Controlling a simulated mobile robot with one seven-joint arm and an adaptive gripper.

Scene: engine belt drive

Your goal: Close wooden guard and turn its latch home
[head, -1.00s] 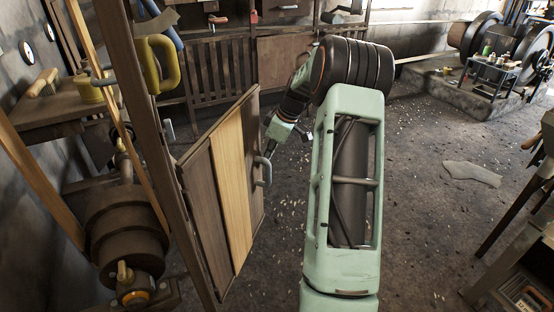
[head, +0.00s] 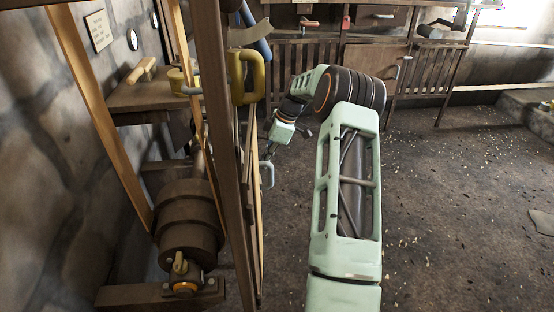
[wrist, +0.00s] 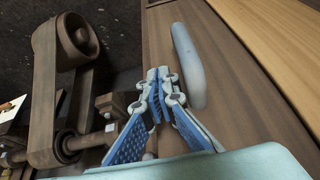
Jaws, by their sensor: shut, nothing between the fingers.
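The wooden guard (head: 257,215) is a plank door, seen almost edge-on beside the dark upright post (head: 222,150) in the head view. I cannot tell whether it touches the post. Its grey bar handle (head: 268,173) sticks out on the right side. In the wrist view the planks (wrist: 245,85) fill the right, with the handle (wrist: 188,62) close by. My gripper (wrist: 158,75) is shut and empty, its tips just left of the handle and not around it. My gripper is small and partly hidden in the head view (head: 268,153). I cannot make out the latch for certain.
A yellow loop (head: 246,77) is beside the post. Stepped pulleys (head: 190,222) stand behind it on the left. The wrist view shows a belt on a pulley (wrist: 76,40) at left. A bench (head: 140,95) is at back left.

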